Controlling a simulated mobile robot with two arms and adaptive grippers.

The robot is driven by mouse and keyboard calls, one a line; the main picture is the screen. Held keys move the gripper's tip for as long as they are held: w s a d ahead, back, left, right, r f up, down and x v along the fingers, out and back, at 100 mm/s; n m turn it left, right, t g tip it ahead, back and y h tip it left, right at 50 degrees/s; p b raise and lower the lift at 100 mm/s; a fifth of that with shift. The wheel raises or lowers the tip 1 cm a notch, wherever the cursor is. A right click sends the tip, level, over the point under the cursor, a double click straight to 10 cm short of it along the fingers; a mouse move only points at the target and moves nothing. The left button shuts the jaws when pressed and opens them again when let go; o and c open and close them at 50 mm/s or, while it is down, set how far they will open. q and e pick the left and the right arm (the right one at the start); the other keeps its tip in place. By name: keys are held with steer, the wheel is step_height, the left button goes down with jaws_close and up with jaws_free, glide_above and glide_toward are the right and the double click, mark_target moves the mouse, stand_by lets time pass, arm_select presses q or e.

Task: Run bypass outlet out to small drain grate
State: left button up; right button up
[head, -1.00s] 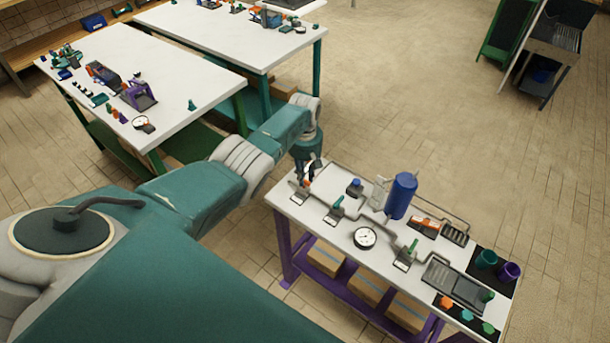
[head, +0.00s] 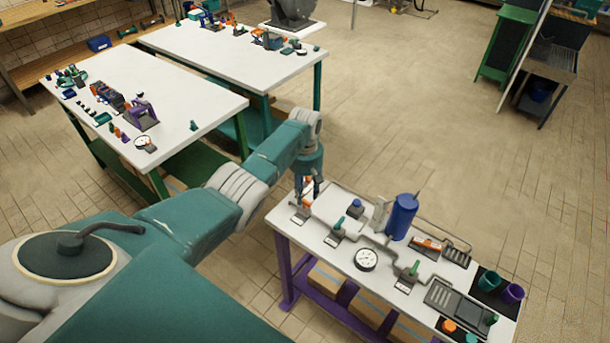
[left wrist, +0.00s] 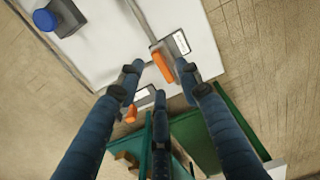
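My left gripper (head: 308,190) is at the far left end of the white pipe bench, low over an orange-handled valve. In the left wrist view its dark blue fingers (left wrist: 158,82) are spread, with an orange handle (left wrist: 162,66) between the tips; contact is unclear. A second orange piece (left wrist: 131,114) shows beside a finger. Grey pipes (head: 375,240) run along the bench past two green-handled valves (head: 338,225) (head: 412,270) and a blue tank (head: 401,217). A small grate (head: 457,256) lies at the right rear; a larger grate (head: 440,296) lies in front. I cannot tell which pipe is the bypass outlet. My right gripper is out of view.
A round gauge (head: 366,260) and a blue knob (head: 355,205) stand on the bench. Two white tables (head: 150,85) (head: 232,50) stand behind my left arm. Open floor lies beyond the bench.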

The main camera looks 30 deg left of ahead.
arm_select(q)
step_height(320, 180, up, 10)
stand_by(0.3)
steer(key=shift+a+f, duration=0.1)
